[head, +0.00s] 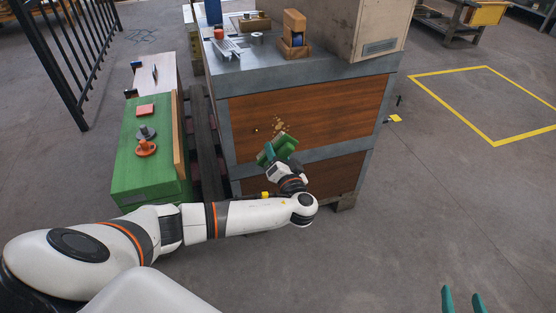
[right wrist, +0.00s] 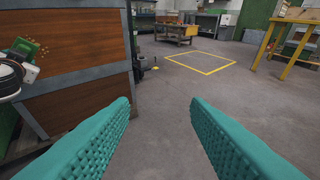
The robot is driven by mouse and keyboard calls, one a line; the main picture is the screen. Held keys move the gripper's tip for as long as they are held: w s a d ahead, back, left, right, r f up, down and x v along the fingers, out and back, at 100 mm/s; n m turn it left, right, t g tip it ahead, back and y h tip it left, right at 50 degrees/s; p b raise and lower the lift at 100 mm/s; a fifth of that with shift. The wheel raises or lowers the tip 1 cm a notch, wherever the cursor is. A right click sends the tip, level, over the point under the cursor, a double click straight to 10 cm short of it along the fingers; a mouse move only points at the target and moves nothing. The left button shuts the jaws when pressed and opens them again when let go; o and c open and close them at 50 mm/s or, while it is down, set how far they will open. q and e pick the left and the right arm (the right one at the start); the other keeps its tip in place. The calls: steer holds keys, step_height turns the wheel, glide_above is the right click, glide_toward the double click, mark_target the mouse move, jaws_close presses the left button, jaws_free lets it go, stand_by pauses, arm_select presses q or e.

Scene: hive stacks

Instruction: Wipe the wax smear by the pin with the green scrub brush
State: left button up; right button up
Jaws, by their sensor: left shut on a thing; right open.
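A speckled tan wax smear (head: 279,125) marks the upper brown wood panel of the hive stack (head: 330,110). A small yellow spot, perhaps the pin (head: 256,130), shows just left of it. My left gripper (head: 273,156) is shut on the green scrub brush (head: 287,144) and holds it just below the smear. I cannot tell whether the brush touches the panel. The brush (right wrist: 26,70) also shows at the left edge of the right wrist view. My right gripper (head: 462,298) is open and empty over the floor; its teal fingers are wide apart in the right wrist view (right wrist: 160,115).
Tools and a brown wooden item (head: 294,35) sit on the stack's grey top. The floor on the right, with a yellow outline (head: 450,109), is mostly clear.

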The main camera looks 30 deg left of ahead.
arm_select(q)
steer(key=b+x, duration=0.1)
steer(key=x, duration=0.3)
steer(key=shift+a+b, duration=0.1)
steer(key=shift+b, duration=0.2)
steer(key=shift+w+a, duration=0.4)
arm_select(e)
step_height(320, 180, up, 7)
steer(key=w+a+t+y, duration=0.1)
steer(key=t, duration=0.4)
steer(key=shift+w+a+r+y, duration=0.15)
steer(key=shift+w+a+y, duration=0.15)
steer(key=shift+y, duration=0.1)
arm_select(q)
steer(key=shift+w+a, duration=0.1)
steer(key=shift+a, duration=0.05)
arm_select(e)
steer(key=shift+s+r+t, duration=0.1)
steer(key=shift+r+t, duration=0.05)
steer(key=shift+t, duration=0.15)
arm_select(q)
steer(key=shift+w+a+b, duration=0.3)
steer(key=shift+a+b, duration=0.05)
steer(key=shift+b, duration=0.15)
arm_select(e)
steer(key=shift+s+a+r+t, duration=0.1)
steer(key=shift+a+r+t, duration=0.05)
steer(key=shift+r+t, duration=0.8)
